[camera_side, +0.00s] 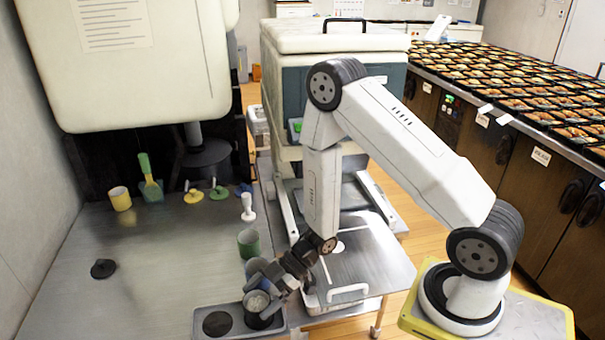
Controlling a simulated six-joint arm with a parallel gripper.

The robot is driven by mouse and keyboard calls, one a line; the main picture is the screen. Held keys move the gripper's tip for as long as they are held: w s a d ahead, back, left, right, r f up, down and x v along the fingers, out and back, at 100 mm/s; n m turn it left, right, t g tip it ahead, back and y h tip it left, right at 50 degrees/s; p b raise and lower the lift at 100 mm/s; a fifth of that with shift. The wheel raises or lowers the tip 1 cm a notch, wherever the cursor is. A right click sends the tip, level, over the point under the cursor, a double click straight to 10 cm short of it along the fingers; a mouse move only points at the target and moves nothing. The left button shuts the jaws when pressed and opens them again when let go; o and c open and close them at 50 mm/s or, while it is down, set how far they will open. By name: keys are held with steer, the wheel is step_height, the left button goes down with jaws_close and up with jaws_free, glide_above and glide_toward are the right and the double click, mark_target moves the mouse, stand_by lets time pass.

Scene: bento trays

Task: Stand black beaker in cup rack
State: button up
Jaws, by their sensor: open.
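A grey cup rack (196,329) lies at the bottom edge of the view, partly cut off. Its left slot shows as an empty dark round hole. The black beaker (264,323) stands about upright at the right slot, with a pale inside; how deep it sits is hard to tell. My gripper (263,291) is open at the beaker's upper right rim and partly hides it. Whether the fingers touch the beaker cannot be told.
A grey cup (255,265) and a green cup (248,243) stand just behind my gripper. A white upright piece (248,207), a yellow cup (120,199) and a green scoop (151,188) are farther back. A black piece (103,269) lies left.

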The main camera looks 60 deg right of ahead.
steer(key=v, duration=1.2)
steer(key=shift+w, duration=0.1)
stand_by(0.5)
steer(key=w+d+r+m+t+h, duration=0.2)
steer(key=w+d+r+m+h, duration=0.35)
steer(key=h, duration=0.45)
steer(key=s+a+r+m+g+h, duration=0.1)
steer(key=s+a+m+g, duration=0.3)
steer(key=s+m, duration=0.4)
steer(key=shift+s+a+r, duration=0.25)
steer(key=shift+a+r, duration=0.55)
steer(key=shift+r, duration=0.05)
